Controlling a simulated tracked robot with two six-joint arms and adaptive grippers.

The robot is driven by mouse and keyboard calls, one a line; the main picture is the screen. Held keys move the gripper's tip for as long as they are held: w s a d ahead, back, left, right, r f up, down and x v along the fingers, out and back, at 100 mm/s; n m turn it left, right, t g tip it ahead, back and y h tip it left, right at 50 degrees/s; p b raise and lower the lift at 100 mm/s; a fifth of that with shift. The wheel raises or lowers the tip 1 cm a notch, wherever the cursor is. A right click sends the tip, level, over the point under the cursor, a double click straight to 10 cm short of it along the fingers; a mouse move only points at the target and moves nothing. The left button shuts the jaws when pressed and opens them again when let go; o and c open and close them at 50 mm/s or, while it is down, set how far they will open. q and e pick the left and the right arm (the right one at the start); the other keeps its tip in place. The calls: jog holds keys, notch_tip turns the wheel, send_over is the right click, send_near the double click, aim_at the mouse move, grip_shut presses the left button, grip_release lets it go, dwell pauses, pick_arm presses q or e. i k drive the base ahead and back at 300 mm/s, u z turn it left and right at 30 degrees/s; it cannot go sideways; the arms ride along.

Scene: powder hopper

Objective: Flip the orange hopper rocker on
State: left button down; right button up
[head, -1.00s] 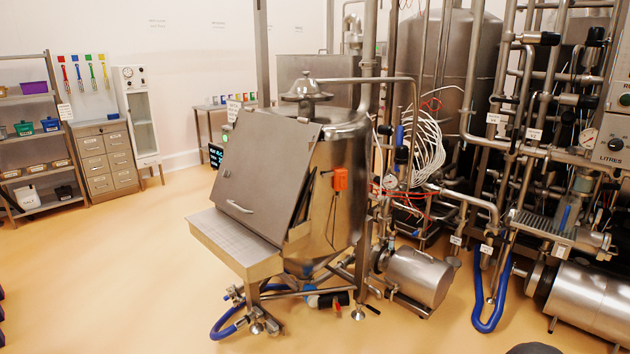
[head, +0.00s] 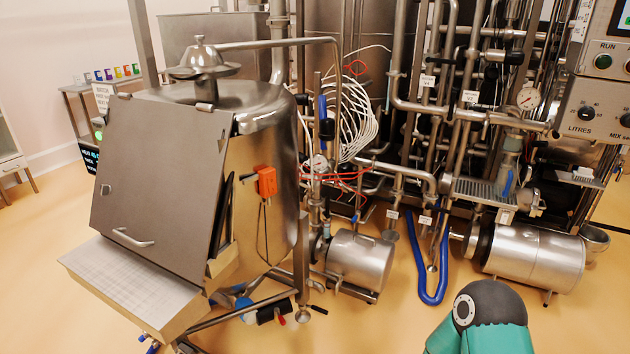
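The orange rocker box (head: 266,181) is mounted on the right side of the steel hopper (head: 272,130), with a dark cable hanging below it. It is too small to tell which way its rocker is set. The hopper's sloping front lid (head: 160,180) is shut and has a handle low down. Neither of my grippers is in view. Part of my arm, green and dark grey, shows at the bottom right, well apart from the orange box.
A perforated step (head: 130,280) juts out in front of the hopper. A pump motor (head: 360,262), pipes and a blue hose (head: 424,285) stand to its right. A control panel (head: 600,80) is at the upper right. Floor is clear in the lower middle.

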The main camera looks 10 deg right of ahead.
aim_at(270, 180)
jog(key=z, duration=0.2)
jog(key=i, duration=0.65)
jog(key=z, duration=0.35)
jog(key=k, duration=0.9)
jog(key=z, duration=0.2)
jog(key=i, duration=0.9)
jog(key=u, duration=0.1)
